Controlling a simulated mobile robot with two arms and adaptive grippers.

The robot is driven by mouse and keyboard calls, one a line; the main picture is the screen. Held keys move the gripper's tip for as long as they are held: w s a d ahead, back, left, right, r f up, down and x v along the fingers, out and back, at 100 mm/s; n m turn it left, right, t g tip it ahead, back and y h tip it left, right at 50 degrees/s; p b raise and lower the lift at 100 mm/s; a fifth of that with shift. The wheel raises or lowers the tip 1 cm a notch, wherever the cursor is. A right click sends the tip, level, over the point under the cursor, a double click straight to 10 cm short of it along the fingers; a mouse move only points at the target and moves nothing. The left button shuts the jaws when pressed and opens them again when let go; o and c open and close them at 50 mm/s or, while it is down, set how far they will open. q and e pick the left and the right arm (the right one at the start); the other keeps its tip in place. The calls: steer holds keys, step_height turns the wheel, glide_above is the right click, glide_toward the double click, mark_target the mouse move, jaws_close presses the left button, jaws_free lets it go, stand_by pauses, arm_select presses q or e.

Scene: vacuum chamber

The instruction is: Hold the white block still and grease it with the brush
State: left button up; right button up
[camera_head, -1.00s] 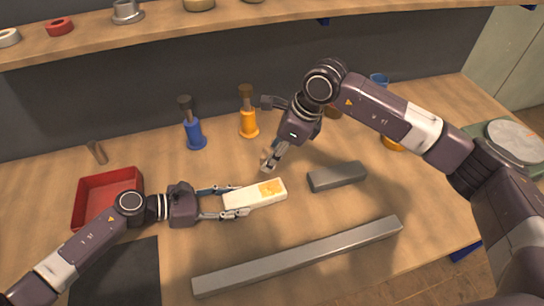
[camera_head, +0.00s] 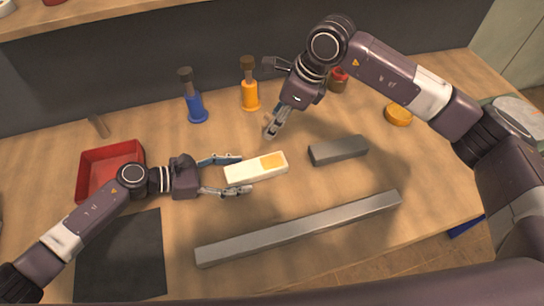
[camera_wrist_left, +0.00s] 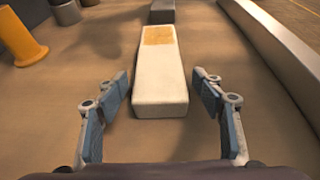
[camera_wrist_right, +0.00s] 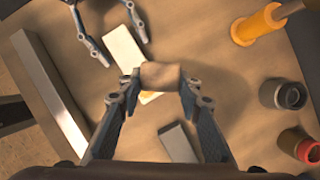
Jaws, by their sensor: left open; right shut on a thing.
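The white block (camera_head: 240,175) lies on the table with an even yellow patch (camera_head: 272,161) on its far end. My left gripper (camera_head: 245,174) is open, with a finger on each side of the block's near end. The left wrist view shows gaps between both fingers and the block (camera_wrist_left: 160,85). My right gripper (camera_head: 270,130) is above the table, just beyond the block. In the right wrist view it is shut on a tan, blocky piece (camera_wrist_right: 160,75), seemingly the brush, which partly covers the yellow patch. The brush's bristles cannot be made out.
A grey block (camera_head: 338,150) lies right of the white block, and a long grey bar (camera_head: 300,228) lies in front. Blue (camera_head: 195,108) and orange (camera_head: 250,95) bottle-like items stand behind. A red tray (camera_head: 85,175) and dark mat (camera_head: 120,260) are at left.

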arm_select(q)
steer(key=v, duration=1.2)
steer(key=shift+s, duration=0.1)
steer(key=shift+f, duration=0.1)
